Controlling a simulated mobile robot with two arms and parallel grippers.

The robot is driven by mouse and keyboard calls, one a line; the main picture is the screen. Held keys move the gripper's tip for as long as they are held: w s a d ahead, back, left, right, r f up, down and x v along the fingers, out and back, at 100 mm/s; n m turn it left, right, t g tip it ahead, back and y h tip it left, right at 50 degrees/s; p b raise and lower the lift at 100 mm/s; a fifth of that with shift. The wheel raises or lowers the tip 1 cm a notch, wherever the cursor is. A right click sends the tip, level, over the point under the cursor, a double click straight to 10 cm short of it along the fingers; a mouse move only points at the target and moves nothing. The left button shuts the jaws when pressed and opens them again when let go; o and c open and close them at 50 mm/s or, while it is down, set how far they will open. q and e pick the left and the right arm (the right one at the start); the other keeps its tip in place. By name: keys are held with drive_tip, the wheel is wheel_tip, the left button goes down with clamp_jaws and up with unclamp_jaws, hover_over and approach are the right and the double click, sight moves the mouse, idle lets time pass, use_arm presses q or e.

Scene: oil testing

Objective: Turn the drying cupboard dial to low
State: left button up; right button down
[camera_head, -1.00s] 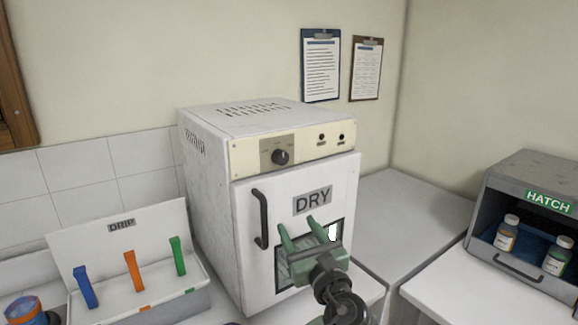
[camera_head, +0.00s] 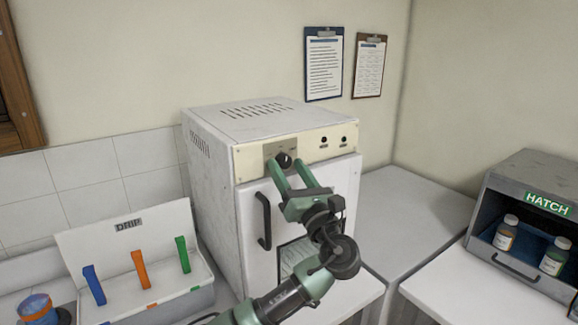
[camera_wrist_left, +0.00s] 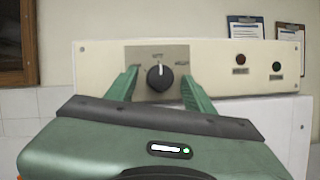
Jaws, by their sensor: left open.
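The drying cupboard (camera_head: 210,200) is a white box with a cream control panel (camera_head: 310,145) along its top front. Its black dial (camera_head: 284,159) sits on a grey plate; in the left wrist view the dial (camera_wrist_left: 160,77) has its white mark pointing about straight up. The plate's labels are too small to read surely. My left gripper (camera_head: 286,166) is open in front of the panel. In the left wrist view its green fingers (camera_wrist_left: 160,84) stand on either side of the dial, with gaps to both sides. Whether they reach its depth is unclear. My right gripper is not in view.
The cupboard door has a black handle (camera_head: 264,221) and is shut. A DRIP rack (camera_head: 120,235) with blue, orange and green pieces stands at left. A HATCH box (camera_head: 530,205) with bottles stands at right. The grey counter (camera_head: 400,215) between is clear.

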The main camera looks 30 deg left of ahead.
use_arm(q)
clamp_jaws()
drive_tip(key=shift+w+f+n+g+b, duration=0.1)
drive_tip(key=shift+f+n+g+b, duration=0.15)
drive_tip(key=shift+n+b, duration=0.55)
drive_tip(key=n+g+b, duration=0.1)
drive_tip(key=n+b, duration=0.2)
drive_tip(key=n+g+y+b, duration=0.1)
drive_tip(key=n+g+b, duration=0.1)
drive_tip(key=n+b, duration=0.1)
drive_tip(key=n+g+y+b, duration=0.1)
drive_tip(key=n+g+b, duration=0.1)
drive_tip(key=n, duration=0.1)
drive_tip(key=shift+w+d+n+b, duration=0.2)
drive_tip(key=shift+w+n+b, duration=0.1)
drive_tip(key=shift+n+b, duration=0.1)
drive_tip(key=n+g+b, duration=0.2)
drive_tip(key=n, duration=0.1)
drive_tip(key=shift+r, duration=0.15)
drive_tip(key=shift+w+r+n+g+b, duration=0.15)
drive_tip(key=shift+n+g+b, duration=0.6)
drive_tip(key=shift+n, duration=0.75)
unclamp_jaws()
